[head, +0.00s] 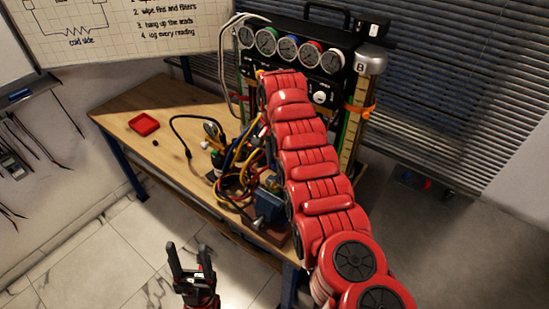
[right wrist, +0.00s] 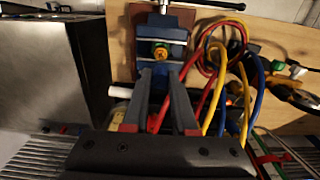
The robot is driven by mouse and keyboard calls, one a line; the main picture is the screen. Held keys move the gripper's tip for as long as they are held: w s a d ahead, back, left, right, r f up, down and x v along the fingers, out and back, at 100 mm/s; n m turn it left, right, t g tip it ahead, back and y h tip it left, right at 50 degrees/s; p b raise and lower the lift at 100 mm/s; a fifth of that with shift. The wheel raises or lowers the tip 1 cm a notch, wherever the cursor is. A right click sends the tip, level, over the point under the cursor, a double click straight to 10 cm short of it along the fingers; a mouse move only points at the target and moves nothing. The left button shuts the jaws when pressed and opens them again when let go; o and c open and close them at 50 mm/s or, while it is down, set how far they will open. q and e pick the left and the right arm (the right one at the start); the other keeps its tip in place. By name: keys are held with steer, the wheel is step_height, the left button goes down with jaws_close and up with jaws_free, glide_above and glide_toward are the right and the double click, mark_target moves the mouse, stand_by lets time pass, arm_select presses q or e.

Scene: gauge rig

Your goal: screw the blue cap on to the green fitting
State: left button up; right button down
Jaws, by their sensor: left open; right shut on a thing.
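The green fitting (right wrist: 161,51) shows in the right wrist view, with a brassy part, within the blue vise (right wrist: 176,36) on the bench. My right gripper (right wrist: 160,74) is shut, with its fingertips close to the vise in that view. Blue shows between the fingertips, which I take as the blue cap, but it blends with the vise behind it. I cannot tell if it touches the fitting. In the head view my right arm hides its own gripper. My left gripper (head: 188,262) is open and empty, low in front of the bench, over the floor.
The blue vise also shows in the head view (head: 269,206) at the bench's front corner. Red, yellow and blue hoses (right wrist: 226,75) loop close beside it. A gauge panel (head: 290,48) stands behind. A red tray (head: 143,124) lies on the clearer left of the bench (head: 125,106).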

steer(key=shift+w+f+b, duration=0.25)
steer(key=shift+f+b, duration=0.1)
steer(key=shift+b, duration=0.2)
steer(key=shift+s+f+b, duration=0.1)
steer(key=shift+f+b, duration=0.3)
steer(key=shift+f, duration=0.1)
steer(key=shift+f+b, duration=1)
steer(key=shift+f, duration=0.9)
steer(key=shift+b, duration=0.4)
steer(key=shift+b, duration=0.45)
